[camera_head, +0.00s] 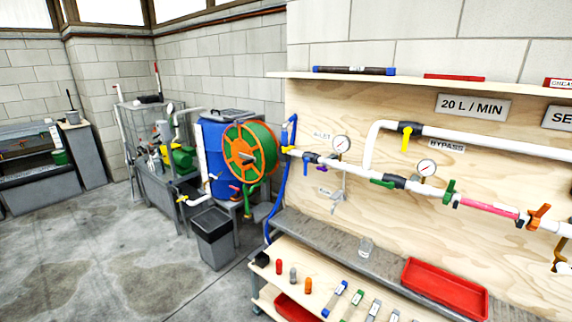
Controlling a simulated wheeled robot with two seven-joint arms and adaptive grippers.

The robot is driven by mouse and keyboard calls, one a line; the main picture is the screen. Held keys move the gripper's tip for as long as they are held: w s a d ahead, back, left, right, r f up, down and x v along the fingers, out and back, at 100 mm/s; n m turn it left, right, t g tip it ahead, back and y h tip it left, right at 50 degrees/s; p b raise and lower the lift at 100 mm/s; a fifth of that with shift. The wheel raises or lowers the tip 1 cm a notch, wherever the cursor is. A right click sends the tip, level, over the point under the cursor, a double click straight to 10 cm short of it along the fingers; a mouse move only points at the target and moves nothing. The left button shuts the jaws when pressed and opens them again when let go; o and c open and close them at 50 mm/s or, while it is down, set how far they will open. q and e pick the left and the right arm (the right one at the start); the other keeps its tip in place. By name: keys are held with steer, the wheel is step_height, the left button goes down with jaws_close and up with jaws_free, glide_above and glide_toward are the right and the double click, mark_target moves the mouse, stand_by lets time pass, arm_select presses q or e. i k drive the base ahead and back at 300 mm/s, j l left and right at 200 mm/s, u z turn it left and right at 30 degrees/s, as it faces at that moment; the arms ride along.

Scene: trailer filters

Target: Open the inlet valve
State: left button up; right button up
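A white pipe line runs along the plywood panel (345,105) at the right. Near its left end, beneath a small label that seems to read INLET (322,135), sits a dark valve body (310,157). Its blue handle (305,169) points down, across the pipe. A yellow fitting (291,151) and a blue hose (283,190) join the pipe at its left end. A round gauge (341,144) stands just right of the valve. Neither of my grippers is in view.
The bypass valve has a yellow handle (406,141); further handles are green (382,183) and orange (539,214). A grey ledge (320,238), a red tray (445,288) and a lower shelf with small parts lie below. A grey bin (213,240) stands left; open floor (110,260) lies beyond.

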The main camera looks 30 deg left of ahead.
mark_target(306, 160)
steer(key=i+j+u, duration=0.55)
steer(key=i+u, duration=0.15)
steer(key=i, duration=0.2)
